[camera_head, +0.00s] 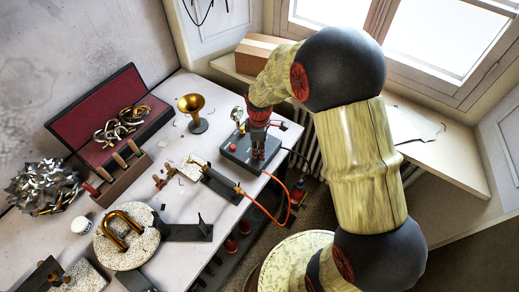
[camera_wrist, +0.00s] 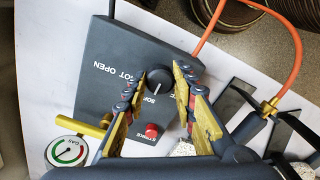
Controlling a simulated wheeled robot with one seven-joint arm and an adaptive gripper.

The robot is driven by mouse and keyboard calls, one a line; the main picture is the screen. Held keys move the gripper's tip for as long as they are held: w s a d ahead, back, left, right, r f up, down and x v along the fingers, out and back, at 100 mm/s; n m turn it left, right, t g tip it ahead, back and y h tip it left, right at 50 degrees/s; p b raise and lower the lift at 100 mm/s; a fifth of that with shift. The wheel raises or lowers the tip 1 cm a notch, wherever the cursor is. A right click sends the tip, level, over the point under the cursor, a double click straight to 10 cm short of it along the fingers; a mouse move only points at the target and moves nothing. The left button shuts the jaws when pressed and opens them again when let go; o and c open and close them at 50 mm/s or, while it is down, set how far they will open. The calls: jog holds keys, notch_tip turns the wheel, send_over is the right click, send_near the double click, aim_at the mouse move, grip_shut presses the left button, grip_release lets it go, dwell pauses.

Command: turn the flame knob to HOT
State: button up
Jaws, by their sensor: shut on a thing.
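The flame knob (camera_wrist: 158,78) is a round dark knob on a dark grey control box (camera_wrist: 105,75), in the middle of the wrist view. A pale pointer line on the knob faces down the picture, toward lettering that looks like SOFT. In the head view, the box (camera_head: 232,150) sits at the table's right end under my gripper (camera_head: 258,157), which hides the knob.
A red STRIKE button (camera_wrist: 152,130) is on the box near the fingers. A gas gauge (camera_wrist: 68,150) is at lower left. An orange hose (camera_wrist: 292,60) runs at the right. A brass horn bell (camera_head: 192,104) and an open red-lined case (camera_head: 100,105) stand on the table.

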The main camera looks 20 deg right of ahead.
jog(key=c, duration=0.5)
jog(key=shift+c, duration=0.2)
jog(key=m+p, duration=0.2)
jog(key=m, duration=0.3)
jog(key=shift+m, duration=0.3)
jog(key=m+p, duration=0.1)
jog(key=m, duration=0.5)
jog(key=shift+a, duration=0.1)
jog(key=shift+m, duration=0.3)
jog(key=o, duration=1.1)
jog(key=shift+o, duration=0.3)
